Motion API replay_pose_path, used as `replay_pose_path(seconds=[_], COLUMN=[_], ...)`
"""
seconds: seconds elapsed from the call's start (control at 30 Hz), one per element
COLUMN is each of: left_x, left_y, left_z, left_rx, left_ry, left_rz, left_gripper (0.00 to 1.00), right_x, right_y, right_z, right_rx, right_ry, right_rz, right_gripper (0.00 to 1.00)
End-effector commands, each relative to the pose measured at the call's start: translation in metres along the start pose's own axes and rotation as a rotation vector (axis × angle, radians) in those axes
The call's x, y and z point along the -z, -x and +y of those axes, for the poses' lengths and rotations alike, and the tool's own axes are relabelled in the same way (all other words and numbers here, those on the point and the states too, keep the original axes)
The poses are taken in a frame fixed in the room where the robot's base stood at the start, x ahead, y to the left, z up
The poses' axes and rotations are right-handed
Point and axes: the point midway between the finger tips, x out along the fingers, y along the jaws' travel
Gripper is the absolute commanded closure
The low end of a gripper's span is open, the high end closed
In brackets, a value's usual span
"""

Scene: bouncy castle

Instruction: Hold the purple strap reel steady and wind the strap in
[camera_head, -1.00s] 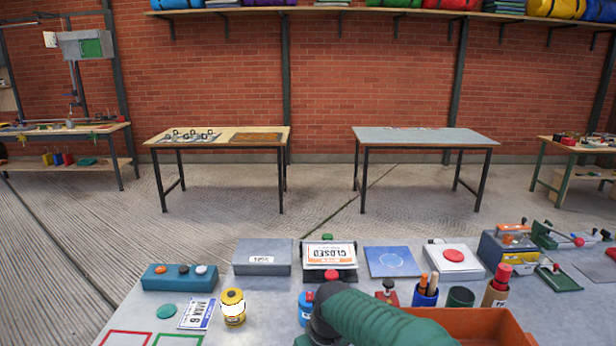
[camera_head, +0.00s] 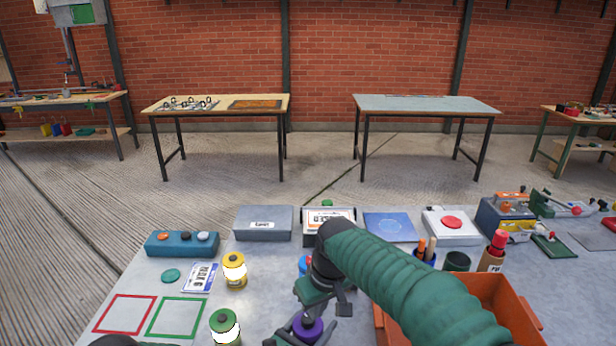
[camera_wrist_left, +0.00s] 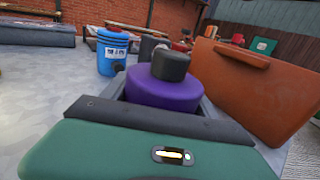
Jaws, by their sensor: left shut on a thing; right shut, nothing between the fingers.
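The purple strap reel (camera_head: 307,327) stands near the bottom middle of the head view, beside the orange bin. In the left wrist view the reel (camera_wrist_left: 165,92) shows as a purple drum with a black knob (camera_wrist_left: 171,65) on top. My left gripper (camera_head: 292,332) comes in low and is shut around the purple reel. My right gripper (camera_head: 325,302) is shut and empty, just above and beside the reel. Its wrist and green sleeve hide part of the table behind. I cannot tell whether the right fingers touch the knob. The strap is not clearly visible.
An orange bin (camera_head: 518,312) stands close on the right. A yellow canister (camera_head: 235,272), a green canister (camera_head: 225,328) and a blue canister (camera_wrist_left: 112,52) stand nearby. Boxes and a teal button block (camera_head: 182,243) line the back. The left tabletop with red and green outlines is mostly clear.

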Motion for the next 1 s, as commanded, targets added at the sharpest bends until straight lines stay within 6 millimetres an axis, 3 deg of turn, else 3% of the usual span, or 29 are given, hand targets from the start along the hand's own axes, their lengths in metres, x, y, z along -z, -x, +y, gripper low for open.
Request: replay_pose_path(seconds=[0.17,0.2,0.4,0.77,1.0], left_x=[0.0,0.0,0.0,0.001,0.001], left_y=[0.0,0.0,0.0,0.006,0.048], left_z=[0.001,0.001,0.001,0.001,0.002], left_rx=[-0.002,-0.002,-0.001,-0.001,-0.003], left_ry=[0.0,0.0,0.0,0.0,0.002], left_rz=[0.0,0.0,0.0,0.001,0.002], left_gripper=[0.98,0.31,0.07,0.07,0.07], right_x=[0.0,0.0,0.0,0.0,0.0], right_y=[0.0,-0.001,-0.001,-0.001,-0.001], right_z=[0.0,0.0,0.0,0.0,0.0], right_rx=[0.0,0.0,0.0,0.0,0.0], right_ry=[0.0,0.0,0.0,0.0,0.0], right_rz=[0.0,0.0,-0.001,0.0,0.0], right_gripper=[1.0,1.0,1.0,1.0,1.0])
